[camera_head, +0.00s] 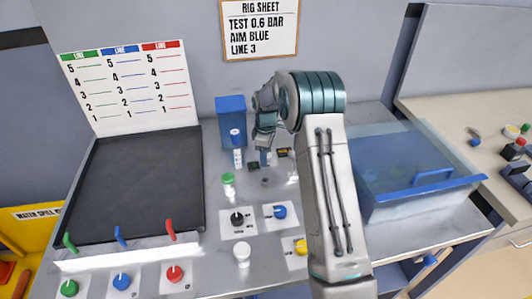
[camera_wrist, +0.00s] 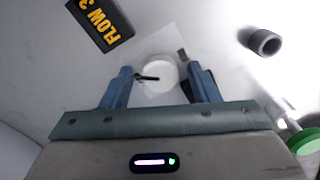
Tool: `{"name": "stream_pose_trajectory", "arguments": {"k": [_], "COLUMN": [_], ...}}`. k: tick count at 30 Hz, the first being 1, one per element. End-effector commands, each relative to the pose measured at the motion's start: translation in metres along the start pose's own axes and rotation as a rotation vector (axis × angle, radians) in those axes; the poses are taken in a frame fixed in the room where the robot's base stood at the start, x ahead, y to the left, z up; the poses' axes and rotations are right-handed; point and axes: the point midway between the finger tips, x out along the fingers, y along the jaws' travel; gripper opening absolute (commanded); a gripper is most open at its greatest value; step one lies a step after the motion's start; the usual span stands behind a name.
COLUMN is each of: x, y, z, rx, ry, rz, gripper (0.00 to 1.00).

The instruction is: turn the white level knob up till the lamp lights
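The white knob (camera_wrist: 163,70) shows in the wrist view on a pale plate, with a dark pointer mark toward its left side. My gripper (camera_wrist: 160,80) is open, with its blue fingers on either side of the knob; a gap shows at the left finger, and I cannot tell whether the right one touches. In the head view my gripper (camera_head: 264,158) points down at the back of the bench and hides the knob. I cannot make out a lit lamp in either view.

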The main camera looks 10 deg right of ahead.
Motion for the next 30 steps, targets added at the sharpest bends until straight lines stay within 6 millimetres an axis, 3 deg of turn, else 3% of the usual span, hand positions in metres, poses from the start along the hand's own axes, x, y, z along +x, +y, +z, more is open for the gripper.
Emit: {"name": "stream_pose_trajectory", "arguments": {"k": [1,4,5,11,21,30], "x": [-0.0001,-0.0002,-0.0002,0.0009,0.0007,-0.0005], "y": [0.0,0.0,0.0,0.0001,0.0002,0.0001], "z": [0.0,0.0,0.0,-0.0002,0.0002,0.0001], "rx": [0.0,0.0,0.0,0.031,0.262,0.281], "ry": [0.0,0.0,0.0,0.0,0.0,0.0], "rz": [0.0,0.0,0.0,0.001,0.0,0.0], "gripper": [0.42,0.14,0.11,0.11,0.11,0.11]}}
